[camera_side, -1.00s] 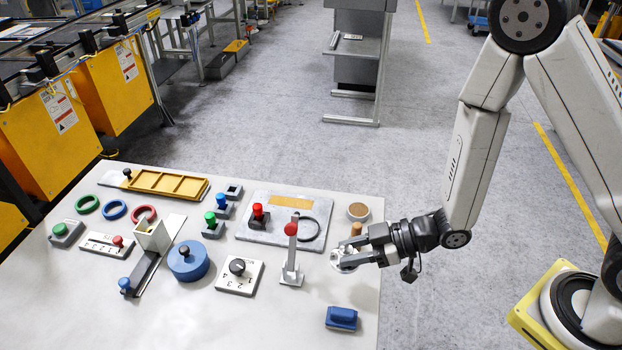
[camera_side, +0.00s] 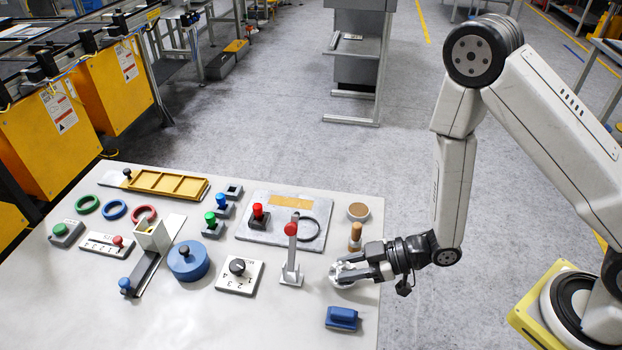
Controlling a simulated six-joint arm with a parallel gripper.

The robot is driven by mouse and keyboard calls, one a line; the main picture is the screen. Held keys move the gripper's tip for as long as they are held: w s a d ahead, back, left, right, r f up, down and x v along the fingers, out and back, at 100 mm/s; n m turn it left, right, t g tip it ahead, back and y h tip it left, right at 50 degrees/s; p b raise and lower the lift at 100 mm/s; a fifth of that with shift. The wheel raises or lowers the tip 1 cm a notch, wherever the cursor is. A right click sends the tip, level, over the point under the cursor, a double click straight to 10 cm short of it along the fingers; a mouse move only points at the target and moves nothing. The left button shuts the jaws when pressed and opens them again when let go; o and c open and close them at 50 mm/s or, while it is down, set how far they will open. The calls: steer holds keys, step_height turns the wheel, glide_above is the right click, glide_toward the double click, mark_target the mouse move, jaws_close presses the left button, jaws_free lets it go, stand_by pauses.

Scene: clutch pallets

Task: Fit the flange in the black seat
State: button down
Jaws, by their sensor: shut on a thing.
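The flange (camera_side: 341,283) is a pale metallic piece near the right edge of the table. My gripper (camera_side: 344,270) is shut on it from the right, and its fingers hide much of it. I cannot tell whether the flange touches the table or is just above it. The black seat appears to be the black ring (camera_side: 319,232) on the grey plate (camera_side: 285,242), up and left of my gripper. The ring looks empty, and the lever stands partly in front of it.
A red-knobbed lever (camera_side: 291,255) stands between my gripper and the plate. A blue block (camera_side: 342,318) lies in front. A white dial box (camera_side: 240,277) is further left.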

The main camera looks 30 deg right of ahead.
steer(key=shift+f, duration=0.95)
steer(key=shift+f, duration=0.2)
steer(key=shift+c, duration=1.9)
jaws_free()
steer(key=v, duration=0.7)
steer(key=shift+d, duration=0.35)
steer(key=shift+s+r, duration=0.1)
steer(key=shift+s, duration=0.1)
steer(key=shift+w+d, duration=0.1)
steer(key=shift+w, duration=0.05)
